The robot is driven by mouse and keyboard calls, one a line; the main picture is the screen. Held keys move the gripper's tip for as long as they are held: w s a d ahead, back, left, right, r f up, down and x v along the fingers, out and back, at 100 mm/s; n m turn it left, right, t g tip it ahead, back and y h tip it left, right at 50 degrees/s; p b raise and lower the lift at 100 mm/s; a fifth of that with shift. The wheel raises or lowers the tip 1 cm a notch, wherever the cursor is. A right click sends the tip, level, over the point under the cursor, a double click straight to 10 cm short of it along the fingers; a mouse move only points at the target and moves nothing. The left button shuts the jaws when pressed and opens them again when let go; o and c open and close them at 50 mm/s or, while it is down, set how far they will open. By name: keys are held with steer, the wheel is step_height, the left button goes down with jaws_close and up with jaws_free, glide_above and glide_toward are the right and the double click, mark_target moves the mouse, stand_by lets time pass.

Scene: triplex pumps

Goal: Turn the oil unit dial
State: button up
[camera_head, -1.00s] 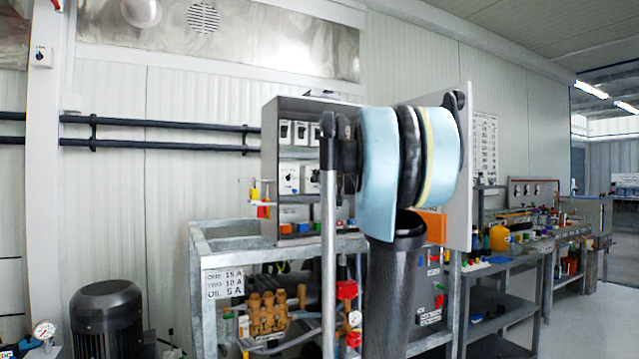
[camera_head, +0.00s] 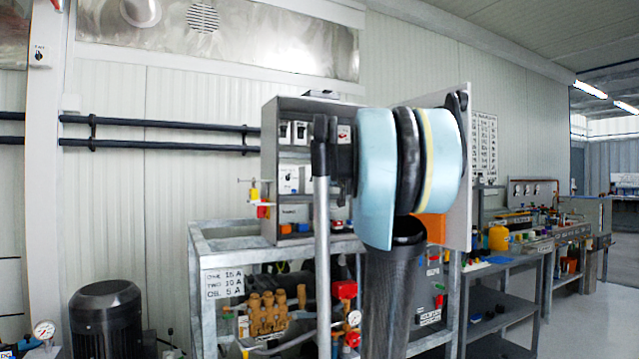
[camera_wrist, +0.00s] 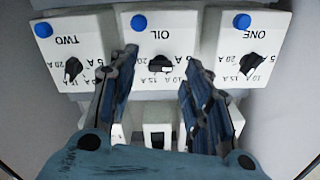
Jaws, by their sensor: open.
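In the wrist view the picture is upside down and the white oil unit (camera_wrist: 152,35), marked OIL, sits in the middle of the row. Its black dial (camera_wrist: 160,63) has amp marks around it. My gripper (camera_wrist: 160,59) is open, with one blue-grey finger on each side of the dial; gaps show on both sides, and I cannot tell how far the tips are from the panel. In the head view my arm covers part of the open control cabinet (camera_head: 268,170), and my gripper and the oil dial are hidden there.
Unit TWO (camera_wrist: 72,52) is on the left and unit ONE (camera_wrist: 250,48) on the right in the wrist view, close to my fingers. A white switch (camera_wrist: 157,135) sits between the fingers. A sign (camera_head: 222,283) lists amp values, with OIL at 5 A.

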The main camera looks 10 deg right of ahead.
steer(key=v, duration=1)
